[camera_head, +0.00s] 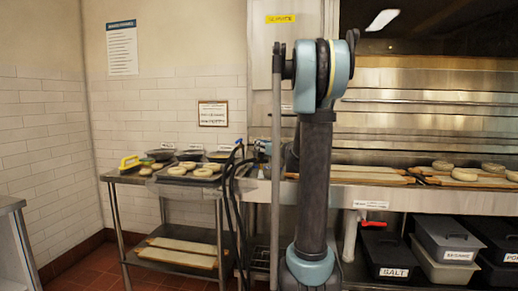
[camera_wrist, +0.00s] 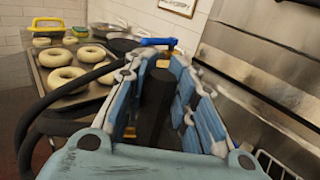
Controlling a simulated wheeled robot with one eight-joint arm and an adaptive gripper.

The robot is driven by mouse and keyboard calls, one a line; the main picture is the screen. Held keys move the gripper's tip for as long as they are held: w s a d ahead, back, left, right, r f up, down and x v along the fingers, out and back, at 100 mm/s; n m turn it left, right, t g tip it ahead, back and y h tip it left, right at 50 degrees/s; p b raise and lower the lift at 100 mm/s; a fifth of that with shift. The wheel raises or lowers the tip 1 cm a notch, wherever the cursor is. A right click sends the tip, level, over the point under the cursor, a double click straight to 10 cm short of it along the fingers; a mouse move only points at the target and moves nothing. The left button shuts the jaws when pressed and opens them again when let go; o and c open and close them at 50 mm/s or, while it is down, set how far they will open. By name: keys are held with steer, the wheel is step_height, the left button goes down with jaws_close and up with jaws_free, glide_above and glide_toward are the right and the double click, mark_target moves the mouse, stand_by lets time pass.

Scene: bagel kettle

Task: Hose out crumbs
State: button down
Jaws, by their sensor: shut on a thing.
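In the wrist view my gripper (camera_wrist: 166,80) is shut on the dark grip of a hose nozzle (camera_wrist: 154,105). A blue part of the nozzle (camera_wrist: 152,42) with an orange-yellow end shows past the fingertips. A black hose (camera_wrist: 52,100) curves off to the left beside a tray of bagels. In the head view the hose (camera_head: 228,195) hangs in loops at the right end of the steel table. My gripper is mostly hidden there behind my arm. I cannot make out any crumbs in either view.
A bagel tray (camera_head: 187,178) rests on the steel table (camera_head: 130,179), with dark pans (camera_head: 160,154) behind and a yellow-green tool (camera_head: 130,163) at left. The oven ledge (camera_head: 390,190) holds wooden boards and bagels. Lidded bins (camera_head: 445,236) stand below. Red floor is clear at lower left.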

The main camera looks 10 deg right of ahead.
steer(key=shift+w+d, duration=1.55)
steer(key=shift+w, duration=2.75)
steer(key=shift+s+a, duration=0.5)
steer(key=shift+s, duration=0.95)
steer(key=shift+s+a, duration=0.45)
steer(key=shift+s, duration=1)
steer(key=shift+s+a, duration=0.5)
steer(key=shift+s, duration=1.2)
steer(key=shift+a, duration=0.1)
